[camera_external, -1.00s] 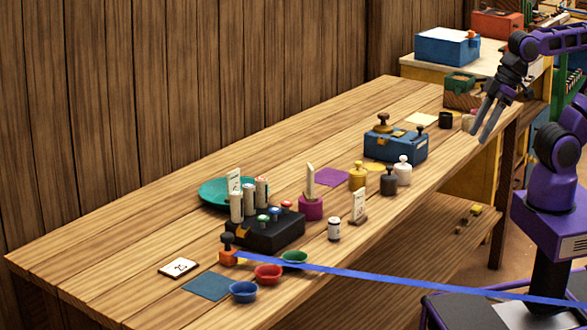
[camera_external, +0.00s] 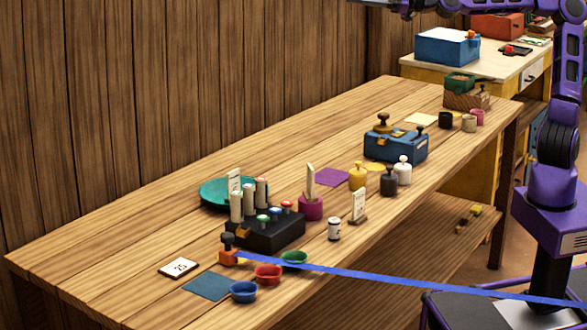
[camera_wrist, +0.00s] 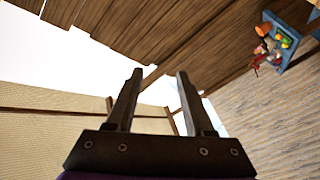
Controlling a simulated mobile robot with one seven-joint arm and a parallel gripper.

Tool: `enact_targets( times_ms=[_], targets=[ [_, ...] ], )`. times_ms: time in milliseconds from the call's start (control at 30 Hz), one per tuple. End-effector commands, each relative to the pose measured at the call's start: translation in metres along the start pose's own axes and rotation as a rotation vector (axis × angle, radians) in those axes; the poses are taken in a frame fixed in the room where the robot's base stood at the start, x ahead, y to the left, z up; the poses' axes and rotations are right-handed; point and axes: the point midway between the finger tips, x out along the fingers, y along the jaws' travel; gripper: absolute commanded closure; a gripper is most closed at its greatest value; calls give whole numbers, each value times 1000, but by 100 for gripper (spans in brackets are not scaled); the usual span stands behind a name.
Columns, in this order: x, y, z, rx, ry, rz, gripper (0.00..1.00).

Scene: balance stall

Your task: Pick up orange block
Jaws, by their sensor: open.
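The orange block (camera_external: 228,257) sits on the wooden table near its front left part, with a dark knob (camera_external: 227,240) on top. It is beside the black holder and behind the blue bowl. My gripper (camera_wrist: 155,75) shows in the wrist view with its two fingers apart and nothing between them. In the external view my arm is raised high at the top right, and the gripper is mostly cut off by the top edge, far from the block. The orange block does not show in the wrist view.
Close to the block are a black holder (camera_external: 262,238), a blue bowl (camera_external: 243,292), a red bowl (camera_external: 268,274), a green bowl (camera_external: 295,258), a blue mat (camera_external: 207,286) and a "25" card (camera_external: 179,267). A blue ribbon (camera_external: 400,282) crosses in front. The table's left end is bare.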

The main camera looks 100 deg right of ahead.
Motion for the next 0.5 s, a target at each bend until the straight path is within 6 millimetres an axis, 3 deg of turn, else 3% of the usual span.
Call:
enact_targets(
  times_ms=[100, 233, 300, 400, 500],
  targets=[
    [26, 64, 5, -209, 5, 223, 47],
    [34, 118, 3, -446, -31, 441, 47],
    [35, 138, -8, -591, -53, 549, 47],
    [33, 142, -37, -784, -65, 651, 47],
    [34, 126, -66, -919, -50, 689, 47]
  ],
)
